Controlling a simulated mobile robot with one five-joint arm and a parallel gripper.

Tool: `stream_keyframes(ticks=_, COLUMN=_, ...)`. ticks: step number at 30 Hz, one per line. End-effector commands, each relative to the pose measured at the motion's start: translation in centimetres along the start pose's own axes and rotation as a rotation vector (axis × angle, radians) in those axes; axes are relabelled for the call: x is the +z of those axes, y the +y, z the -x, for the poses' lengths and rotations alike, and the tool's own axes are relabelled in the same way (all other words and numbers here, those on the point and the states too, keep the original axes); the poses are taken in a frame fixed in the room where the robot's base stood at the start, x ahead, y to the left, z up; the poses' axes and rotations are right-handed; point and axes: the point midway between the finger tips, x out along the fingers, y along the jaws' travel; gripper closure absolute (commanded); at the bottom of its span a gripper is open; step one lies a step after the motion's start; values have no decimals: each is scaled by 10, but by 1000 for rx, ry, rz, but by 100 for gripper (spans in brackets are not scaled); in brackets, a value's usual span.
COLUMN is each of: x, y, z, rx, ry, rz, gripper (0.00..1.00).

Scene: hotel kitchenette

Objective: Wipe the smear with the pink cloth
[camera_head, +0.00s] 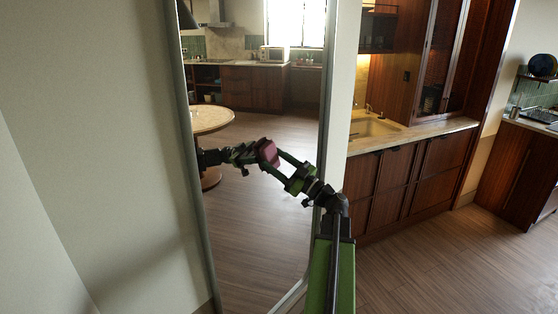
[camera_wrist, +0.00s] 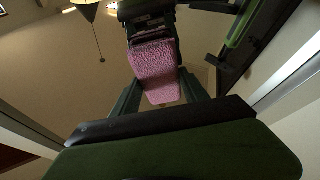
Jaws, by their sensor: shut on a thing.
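A tall framed mirror (camera_head: 262,240) stands before me and reflects my arm and the room. My gripper (camera_head: 277,162) reaches up and left to the glass and is shut on the pink cloth (camera_head: 268,152). In the wrist view the pink cloth (camera_wrist: 162,93) sits between the two green fingers of my gripper (camera_wrist: 163,98). The cloth meets its own reflection there, so it is at or very near the glass; I cannot tell for certain that it touches. I cannot make out the smear in either view.
A wooden counter (camera_head: 412,180) with a sink (camera_head: 372,128) stands to the right of the mirror. A pale wall (camera_head: 90,120) is on the left. The wooden floor (camera_head: 440,262) at the lower right is clear. The round table and far kitchen show within the mirror.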

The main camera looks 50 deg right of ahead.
Motion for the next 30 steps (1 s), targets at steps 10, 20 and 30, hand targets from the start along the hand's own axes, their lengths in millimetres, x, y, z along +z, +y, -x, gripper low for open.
stream_keyframes(ticks=10, x=-4, y=0, z=10, rx=-1, ry=-1, rz=0, gripper=80)
stream_keyframes(ticks=20, x=-19, y=0, z=46, rx=0, ry=-1, rz=1, gripper=80)
stream_keyframes(ticks=30, x=-23, y=0, z=55, rx=-2, ry=0, rz=-1, gripper=80)
